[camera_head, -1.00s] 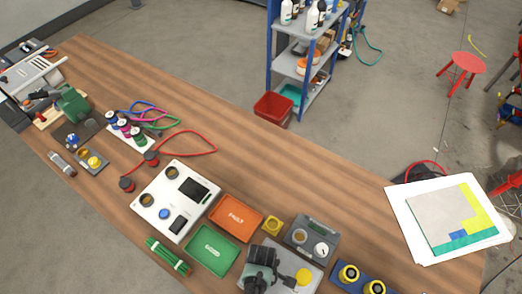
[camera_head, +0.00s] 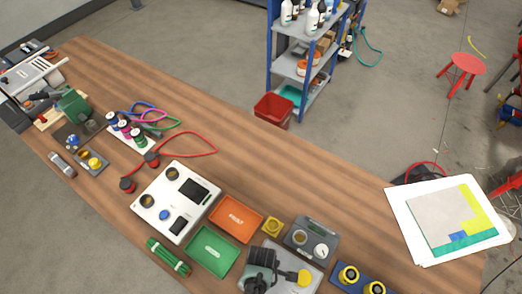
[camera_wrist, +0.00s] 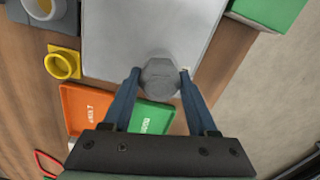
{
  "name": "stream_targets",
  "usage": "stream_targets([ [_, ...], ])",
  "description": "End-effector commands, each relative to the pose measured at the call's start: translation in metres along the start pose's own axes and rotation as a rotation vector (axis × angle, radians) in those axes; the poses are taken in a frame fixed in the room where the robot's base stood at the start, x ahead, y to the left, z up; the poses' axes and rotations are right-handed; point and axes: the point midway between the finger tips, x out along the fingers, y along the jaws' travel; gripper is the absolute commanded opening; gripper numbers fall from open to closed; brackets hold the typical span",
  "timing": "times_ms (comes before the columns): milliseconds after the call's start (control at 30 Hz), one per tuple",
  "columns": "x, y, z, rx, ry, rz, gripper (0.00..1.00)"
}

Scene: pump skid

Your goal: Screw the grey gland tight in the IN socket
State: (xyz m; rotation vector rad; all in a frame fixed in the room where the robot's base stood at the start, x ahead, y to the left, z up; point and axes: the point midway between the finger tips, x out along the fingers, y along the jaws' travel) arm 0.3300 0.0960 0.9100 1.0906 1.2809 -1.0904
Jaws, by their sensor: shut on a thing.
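In the wrist view my gripper (camera_wrist: 160,78) is shut on the grey gland (camera_wrist: 160,74), a grey six-sided piece between the blue fingertips. The gland is at the near edge of a pale grey block (camera_wrist: 150,28). The IN socket is hidden from this view, and I cannot tell how deep the gland sits. In the head view a grey block (camera_head: 274,246) is at the front edge of the bench, with a dark upright shape and a yellow round piece (camera_head: 304,277) by it. I cannot tell if the dark shape is part of my arm.
The orange tray (camera_head: 237,218) and green tray (camera_head: 211,250) lie beside the block. A yellow ring piece (camera_head: 272,226) and a grey dial unit (camera_head: 312,240) are near. A white panel (camera_head: 176,202) stands to the left. The bench's far middle is clear.

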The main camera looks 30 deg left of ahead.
Motion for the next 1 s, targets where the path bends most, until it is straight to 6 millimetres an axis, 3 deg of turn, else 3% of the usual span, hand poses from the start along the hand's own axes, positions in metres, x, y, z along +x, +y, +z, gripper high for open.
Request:
stream_targets([
  [300,-0.0001,0.0001,0.0,0.31,0.0,0.0,0.05],
  [567,-0.0001,0.0001,0.0,0.456,0.0,0.0,0.05],
  [800,-0.0001,0.0002,0.0,0.728,0.0,0.001,0.05],
  [1000,-0.0001,0.0002,0.0,0.803,0.0,0.001,0.05],
])
